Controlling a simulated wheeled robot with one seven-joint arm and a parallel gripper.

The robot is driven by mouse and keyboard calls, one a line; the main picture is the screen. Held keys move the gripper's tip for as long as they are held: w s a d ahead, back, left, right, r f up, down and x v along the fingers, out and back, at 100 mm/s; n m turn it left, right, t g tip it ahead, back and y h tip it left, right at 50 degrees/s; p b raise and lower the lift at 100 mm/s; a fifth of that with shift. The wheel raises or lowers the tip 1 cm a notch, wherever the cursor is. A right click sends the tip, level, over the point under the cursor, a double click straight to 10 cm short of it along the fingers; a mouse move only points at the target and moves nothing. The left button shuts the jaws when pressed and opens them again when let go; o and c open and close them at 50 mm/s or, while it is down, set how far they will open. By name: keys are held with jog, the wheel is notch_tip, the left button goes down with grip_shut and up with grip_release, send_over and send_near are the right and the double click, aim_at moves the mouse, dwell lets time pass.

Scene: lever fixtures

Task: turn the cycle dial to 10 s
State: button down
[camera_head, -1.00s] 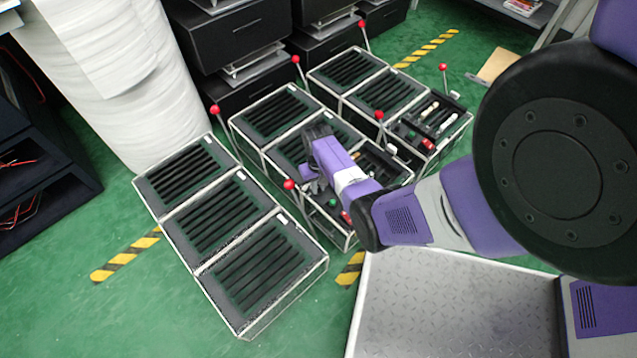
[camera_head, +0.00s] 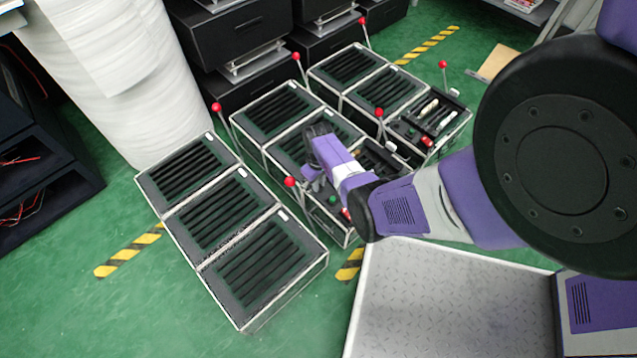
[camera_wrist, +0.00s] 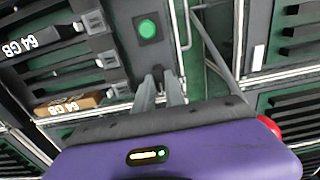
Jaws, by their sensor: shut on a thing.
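My gripper (camera_wrist: 161,88) shows in the wrist view with its two grey fingers close together beside the panel's green button (camera_wrist: 147,29). The fingers are shut on a small dark part at their tips, which I take to be the cycle dial (camera_wrist: 158,71). The fingers hide most of it, and I cannot read its marks or pointer.
A brown block (camera_wrist: 68,104) and dark blocks marked 64 GB lie left of the fingers. A red ball (camera_wrist: 269,127) is close at right. Several red-knobbed levers (camera_head: 290,182) rise around my arm. Slatted fixtures (camera_head: 215,215) stand at left, with green floor beyond.

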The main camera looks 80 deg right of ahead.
jog(key=c, duration=1.4)
grip_release()
jog(key=shift+r, duration=0.1)
notch_tip(320, 180, up, 8)
jog(key=p, duration=0.4)
jog(key=shift+f, duration=0.2)
